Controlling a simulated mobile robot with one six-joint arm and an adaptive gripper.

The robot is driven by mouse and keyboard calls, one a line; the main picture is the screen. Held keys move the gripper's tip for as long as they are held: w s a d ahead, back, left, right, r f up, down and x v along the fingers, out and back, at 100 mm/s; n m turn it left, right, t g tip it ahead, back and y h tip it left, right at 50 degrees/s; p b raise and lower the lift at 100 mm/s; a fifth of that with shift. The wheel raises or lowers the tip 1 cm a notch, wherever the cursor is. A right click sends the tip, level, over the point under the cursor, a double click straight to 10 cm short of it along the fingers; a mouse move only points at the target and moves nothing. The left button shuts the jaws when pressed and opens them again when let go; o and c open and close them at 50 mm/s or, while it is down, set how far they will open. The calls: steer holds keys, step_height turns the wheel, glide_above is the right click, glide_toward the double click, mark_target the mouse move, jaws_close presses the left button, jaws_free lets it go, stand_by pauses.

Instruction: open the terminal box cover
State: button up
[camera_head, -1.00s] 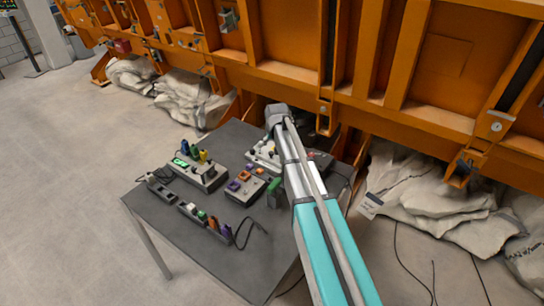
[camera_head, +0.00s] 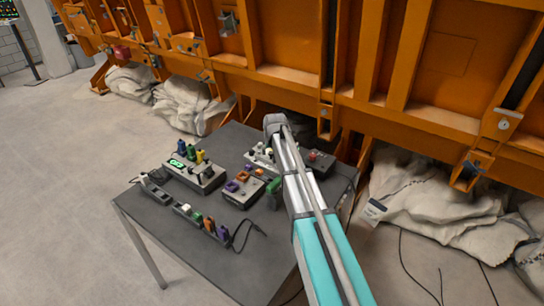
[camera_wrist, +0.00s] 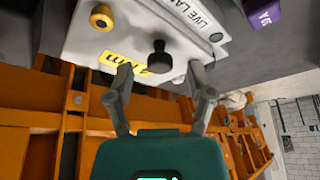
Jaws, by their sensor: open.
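The terminal box appears to be the pale box (camera_wrist: 190,30) filling the top of the wrist view, with a black knob (camera_wrist: 159,57) on its face. It carries a "LIVE LA…" label, cut off by the clutter of the view, a yellow label and a yellow round fitting (camera_wrist: 102,17). I see no gap at a cover edge. My gripper (camera_wrist: 160,73) is open, its fingers on either side of the knob. Whether they touch it I cannot tell. In the head view a pale box (camera_head: 259,155) shows partly behind my arm; my fingers are hidden there.
The dark table (camera_head: 160,222) also holds a box with a green display (camera_head: 196,174), a box with purple and orange parts (camera_head: 241,190), a strip of coloured plugs (camera_head: 203,224) and a red-button box (camera_head: 318,162). An orange steel frame (camera_head: 445,60) stands close behind.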

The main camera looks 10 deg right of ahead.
steer(key=shift+w+f, duration=0.15)
steer(key=shift+f, duration=0.2)
jaws_close()
stand_by(0.3)
